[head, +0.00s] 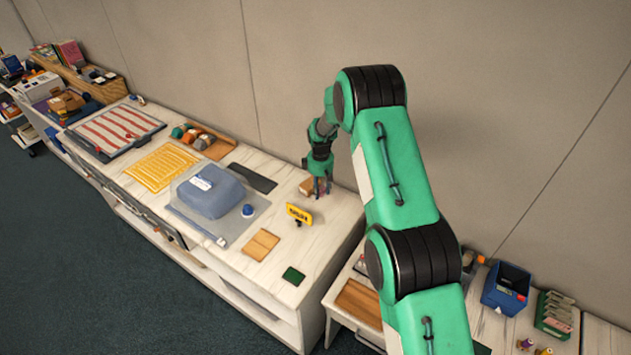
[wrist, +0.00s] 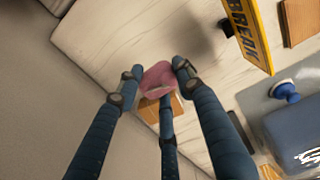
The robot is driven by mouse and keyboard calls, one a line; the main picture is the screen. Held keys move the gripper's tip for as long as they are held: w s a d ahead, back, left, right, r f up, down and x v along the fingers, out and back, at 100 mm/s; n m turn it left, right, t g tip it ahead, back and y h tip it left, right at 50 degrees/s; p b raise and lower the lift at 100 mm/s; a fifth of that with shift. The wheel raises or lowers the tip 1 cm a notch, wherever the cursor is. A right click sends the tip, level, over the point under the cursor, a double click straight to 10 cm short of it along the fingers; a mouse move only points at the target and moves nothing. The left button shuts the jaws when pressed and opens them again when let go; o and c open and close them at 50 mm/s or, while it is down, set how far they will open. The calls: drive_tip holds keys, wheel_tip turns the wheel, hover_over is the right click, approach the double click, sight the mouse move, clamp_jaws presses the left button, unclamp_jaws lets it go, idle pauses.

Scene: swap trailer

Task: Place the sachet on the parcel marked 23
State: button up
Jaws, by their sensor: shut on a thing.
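My gripper (wrist: 157,80) is shut on a small pink sachet (wrist: 157,76), held between the fingertips. In the head view my gripper (head: 319,186) hangs over the back right part of the white counter, and the sachet cannot be made out there. A small brown box (head: 307,188) sits right by the fingertips. In the wrist view a brown box (wrist: 177,106) shows behind the sachet and fingers, partly hidden. I cannot tell whether the sachet touches it. No number 23 is legible on any parcel.
A yellow sign (head: 299,213) stands close to the gripper. A blue bag (head: 214,194) and a blue knob (head: 248,210) are on a grey mat to the left. A flat brown piece (head: 261,244) and green square (head: 293,276) lie in front. The wall (head: 290,80) is close behind.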

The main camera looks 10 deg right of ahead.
drive_tip(key=w, duration=0.9)
drive_tip(key=shift+w+f+p, duration=0.35)
drive_tip(key=shift+f+p, duration=0.1)
drive_tip(key=shift+f, duration=0.15)
drive_tip(key=shift+f+p, duration=0.3)
drive_tip(key=shift+f, duration=1.3)
drive_tip(key=shift+f, duration=0.2)
drive_tip(key=o, duration=1.1)
drive_tip(key=shift+r, duration=0.2)
wheel_tip(320, 180, up, 12)
drive_tip(key=b, duration=0.1)
